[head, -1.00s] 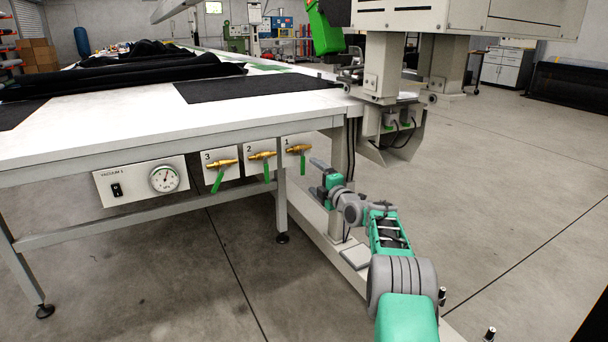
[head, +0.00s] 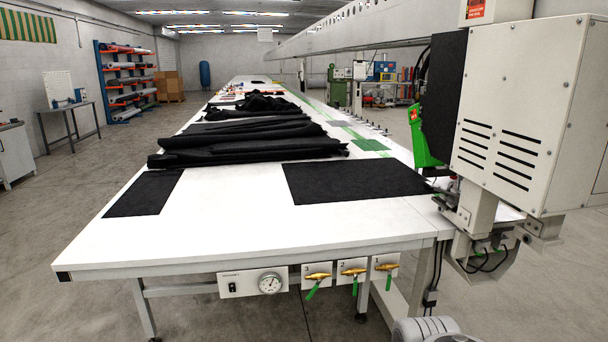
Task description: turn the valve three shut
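Valve three (head: 318,276) is a brass valve on a white plate marked 3, under the front edge of the long table. Its green lever (head: 312,291) hangs down, slanting to the left. Valve two (head: 352,271) and valve one (head: 386,267) sit to its right, each with a green lever pointing down. My gripper is out of the picture; only a grey piece of my arm shows at the bottom edge, right of the valves. Whether my gripper is open or shut does not show.
A vacuum panel (head: 252,283) with a switch and gauge is left of valve three. The white table (head: 240,225) overhangs the valves, with black fabric (head: 352,182) on top. The welder head (head: 520,115) stands at the right. Table legs flank the valves.

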